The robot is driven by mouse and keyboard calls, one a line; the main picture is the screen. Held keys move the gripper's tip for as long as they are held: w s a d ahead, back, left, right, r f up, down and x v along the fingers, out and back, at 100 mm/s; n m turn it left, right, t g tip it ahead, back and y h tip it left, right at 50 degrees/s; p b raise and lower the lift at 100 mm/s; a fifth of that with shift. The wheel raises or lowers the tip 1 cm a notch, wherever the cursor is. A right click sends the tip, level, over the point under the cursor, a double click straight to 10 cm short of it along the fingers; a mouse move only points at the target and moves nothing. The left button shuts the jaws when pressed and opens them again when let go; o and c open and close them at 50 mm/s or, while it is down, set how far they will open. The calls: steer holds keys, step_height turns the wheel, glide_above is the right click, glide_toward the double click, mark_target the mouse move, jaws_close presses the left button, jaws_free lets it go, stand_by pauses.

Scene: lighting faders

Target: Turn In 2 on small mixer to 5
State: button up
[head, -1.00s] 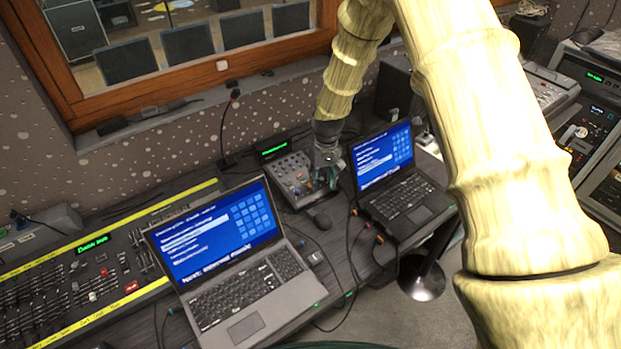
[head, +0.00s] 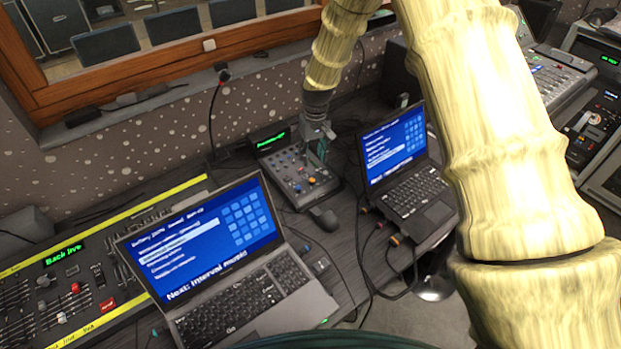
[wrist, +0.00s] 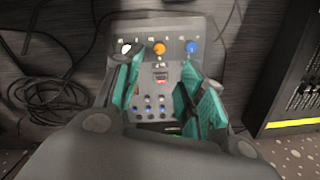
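The small mixer (head: 287,180) is a grey panel of knobs between the two laptops. In the wrist view its panel (wrist: 176,28) shows a white knob (wrist: 125,47), an orange knob (wrist: 159,48) and a blue knob (wrist: 191,46) in a row, with small blue and white controls further down. I cannot read which knob is In 2. My gripper (wrist: 158,82) has teal fingers apart over the panel, with nothing held between them. In the head view my gripper (head: 317,150) is over the mixer's right part and hides some of it. Contact with the panel cannot be told.
A laptop (head: 215,250) stands left of the mixer and another laptop (head: 400,160) right of it. A mouse (head: 323,218) lies in front, with loose cables nearby. A large fader desk (head: 70,285) is at far left.

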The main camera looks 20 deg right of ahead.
mark_target(312, 179)
steer(key=shift+a+f+p, duration=0.1)
steer(key=shift+f+p, duration=1.7)
steer(key=shift+f, duration=3.45)
jaws_close()
